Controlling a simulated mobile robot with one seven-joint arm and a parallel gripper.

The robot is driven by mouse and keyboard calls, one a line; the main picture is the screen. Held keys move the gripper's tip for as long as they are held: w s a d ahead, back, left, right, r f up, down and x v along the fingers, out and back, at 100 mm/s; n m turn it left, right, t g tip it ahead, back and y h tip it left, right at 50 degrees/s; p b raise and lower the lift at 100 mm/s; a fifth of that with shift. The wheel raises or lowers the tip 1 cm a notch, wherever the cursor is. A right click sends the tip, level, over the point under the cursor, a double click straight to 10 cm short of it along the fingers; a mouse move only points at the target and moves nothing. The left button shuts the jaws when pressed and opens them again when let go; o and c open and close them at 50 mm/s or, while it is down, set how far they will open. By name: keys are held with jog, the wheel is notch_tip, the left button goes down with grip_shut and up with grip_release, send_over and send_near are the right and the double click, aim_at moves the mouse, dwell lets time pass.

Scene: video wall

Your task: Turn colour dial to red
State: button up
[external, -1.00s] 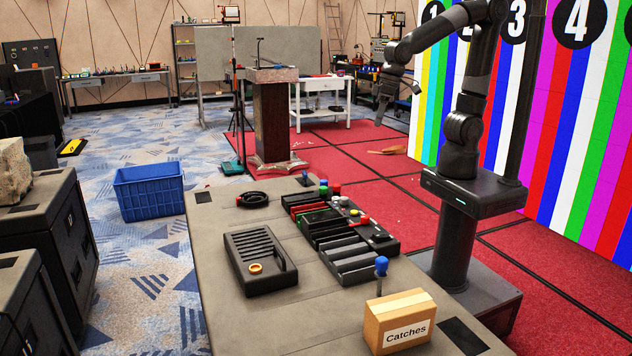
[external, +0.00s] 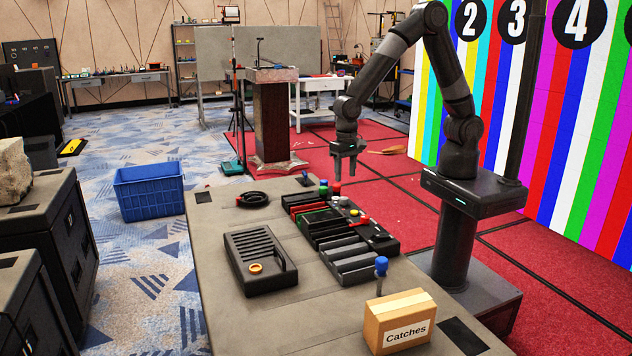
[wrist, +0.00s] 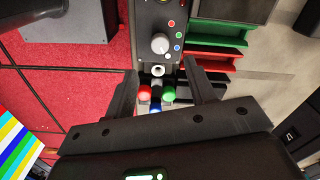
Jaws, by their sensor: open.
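The colour dial (wrist: 160,43) is a pale round knob on a dark panel in the wrist view. Red (wrist: 171,22), blue (wrist: 178,34) and green (wrist: 176,47) dots lie to its right. Which dot it points at is too small to tell. In the external view the panel is at the right side of the table's dark tray area, with the pale dial (external: 344,201) small on it. My gripper (external: 347,174) hangs above the far right of the table, pointing down. In the wrist view its fingers (wrist: 161,76) are apart and empty; the dial shows beyond the tips, untouched.
Red (wrist: 144,93), green (wrist: 169,94) and blue caps show between the fingers, with a white ring (wrist: 158,71) beside them. Slotted trays (external: 345,250), a black case (external: 262,262) and a Catches box (external: 400,318) stand on the table (external: 225,315).

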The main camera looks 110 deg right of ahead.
aim_at(345, 198)
notch_tip(345, 198, down, 9)
jog(key=shift+f, duration=0.1)
dwell(0.3)
jog(key=shift+c, duration=0.5)
jog(key=c, duration=0.9)
jog(key=shift+o, duration=0.2)
